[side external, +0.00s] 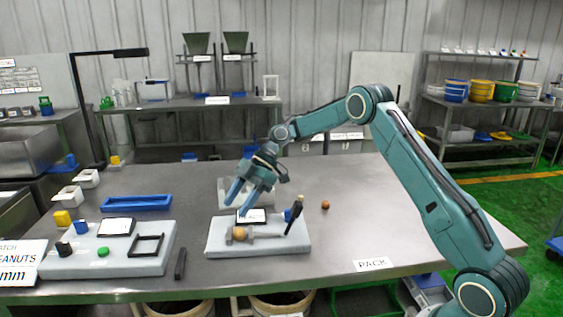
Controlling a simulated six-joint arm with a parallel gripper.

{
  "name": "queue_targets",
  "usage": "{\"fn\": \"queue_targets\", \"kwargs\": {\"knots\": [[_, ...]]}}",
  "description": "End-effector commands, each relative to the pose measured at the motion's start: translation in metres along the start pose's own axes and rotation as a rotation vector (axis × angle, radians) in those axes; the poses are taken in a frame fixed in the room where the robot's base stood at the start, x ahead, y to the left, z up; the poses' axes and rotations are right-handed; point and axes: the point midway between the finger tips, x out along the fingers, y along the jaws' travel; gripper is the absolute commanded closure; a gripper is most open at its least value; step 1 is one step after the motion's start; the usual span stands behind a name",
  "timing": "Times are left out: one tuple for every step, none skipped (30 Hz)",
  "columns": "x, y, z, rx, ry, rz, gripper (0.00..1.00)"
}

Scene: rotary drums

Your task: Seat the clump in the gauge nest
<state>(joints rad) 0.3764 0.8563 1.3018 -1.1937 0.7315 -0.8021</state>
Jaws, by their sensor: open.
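A pale block (222,250) stands near the middle of the steel table and carries a grey gauge bar (268,235). A tan, rounded lump (239,233), which looks like the clump, is at the left end of the bar; the picture is too small to tell whether it is fully seated. A small brown ball (325,204) lies apart on the table, right of the block. My gripper (236,209) is open, fingers pointing down, just above and behind the tan lump in the picture. Nothing shows between the fingers. They partly cover a pale fixture behind.
A black lever (296,215) stands up at the block's right end beside a blue part (287,215). A second pale block (75,264) with a black frame (146,245) is at left. A blue tray (136,203) lies behind it. The table's right side is clear.

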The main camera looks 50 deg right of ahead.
Motion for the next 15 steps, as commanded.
{"fn": "queue_targets", "kwargs": {"knots": [[-0.001,0.0,-0.003,0.018,0.001,0.018,0.48],[-0.002,0.0,-0.004,0.028,0.001,0.029,0.48],[-0.003,0.0,-0.005,0.043,0.001,0.043,0.48],[-0.004,0.0,-0.006,0.053,0.002,0.055,0.48],[-0.004,0.0,-0.007,0.064,0.001,0.065,0.48],[-0.006,0.0,-0.009,0.079,0.002,0.081,0.48],[-0.006,0.0,-0.009,0.091,0.002,0.093,0.48],[-0.007,0.001,-0.01,0.102,0.002,0.105,0.48],[-0.008,0.001,-0.011,0.117,0.002,0.12,0.48],[-0.009,0.001,-0.012,0.129,0.002,0.132,0.48],[-0.01,0.0,-0.012,0.141,0.002,0.143,0.48],[-0.011,0.001,-0.013,0.157,0.003,0.161,0.48],[-0.012,0.0,-0.014,0.169,0.003,0.172,0.48],[-0.013,0.0,-0.014,0.181,0.003,0.185,0.48],[-0.014,0.0,-0.015,0.197,0.003,0.201,0.48]]}}
